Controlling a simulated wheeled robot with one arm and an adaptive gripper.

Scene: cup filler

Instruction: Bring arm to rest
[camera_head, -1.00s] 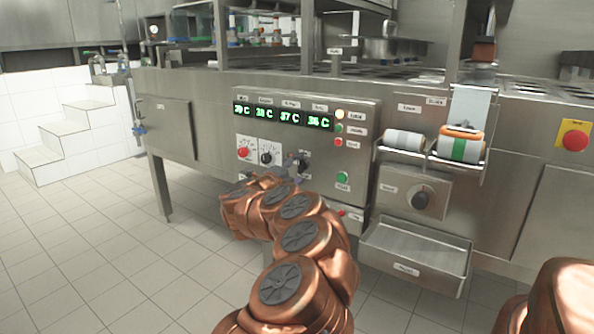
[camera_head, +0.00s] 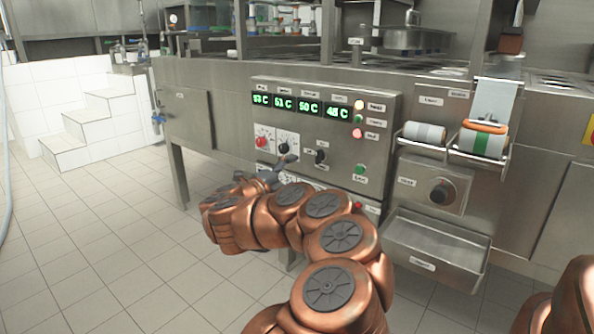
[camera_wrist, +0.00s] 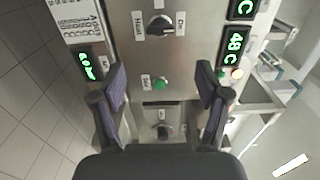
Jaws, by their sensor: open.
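My arm, copper-coloured with grey round caps, reaches from the bottom of the head view toward the control panel. My gripper (camera_head: 277,172) is at its far end, in front of the panel's lower left part. In the wrist view my gripper (camera_wrist: 160,84) is open, its two dark fingers apart with nothing held between them. A green button (camera_wrist: 160,84) on the panel shows beyond the gap. Whether the fingers touch the panel cannot be told.
The steel control panel (camera_head: 386,100) has green displays reading about 48 to 53 C, a red knob (camera_head: 263,142) and black knobs. Right of it are two rolls (camera_head: 484,140) on a rack and an open steel tray (camera_head: 425,262). Tiled floor (camera_head: 120,240) is clear at left.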

